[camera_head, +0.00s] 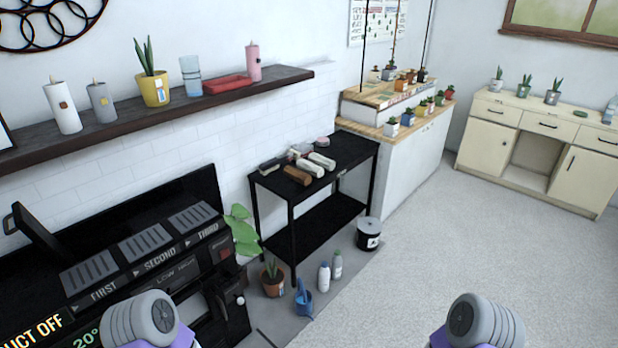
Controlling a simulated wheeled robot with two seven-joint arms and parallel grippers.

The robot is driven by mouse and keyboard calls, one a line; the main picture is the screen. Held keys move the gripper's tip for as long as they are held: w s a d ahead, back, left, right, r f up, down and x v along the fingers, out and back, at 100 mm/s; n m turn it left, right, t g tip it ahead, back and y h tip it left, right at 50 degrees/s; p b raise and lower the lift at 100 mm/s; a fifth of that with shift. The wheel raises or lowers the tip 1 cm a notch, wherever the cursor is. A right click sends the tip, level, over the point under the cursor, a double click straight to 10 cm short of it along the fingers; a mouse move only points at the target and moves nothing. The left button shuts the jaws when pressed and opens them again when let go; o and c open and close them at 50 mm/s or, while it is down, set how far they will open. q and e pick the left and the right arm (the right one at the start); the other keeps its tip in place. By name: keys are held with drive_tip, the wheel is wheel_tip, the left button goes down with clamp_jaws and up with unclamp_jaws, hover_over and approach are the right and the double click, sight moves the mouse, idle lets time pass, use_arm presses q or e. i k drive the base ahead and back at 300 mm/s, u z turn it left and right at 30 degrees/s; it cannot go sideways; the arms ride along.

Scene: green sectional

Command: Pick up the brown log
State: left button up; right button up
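The brown log (297,175) lies on the top of a black two-tier table (352,152) near the middle of the view, close to the table's front edge. It is short and rounded, with white rolls and other small items lying beside it. Nothing of mine touches it. Rounded grey parts of my two arms show at the bottom edge, well short of the table. Neither gripper's fingers are in view.
A black stove (150,255) stands left of the table. A potted plant (272,280), a blue watering can (303,299), white bottles (324,277) and a black bucket (369,233) stand on the floor before the table. Open floor (480,250) lies to the right.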

sight(290, 171)
drive_tip(key=z, duration=0.9)
drive_tip(key=i, duration=2.9)
drive_tip(key=u, duration=1.1)
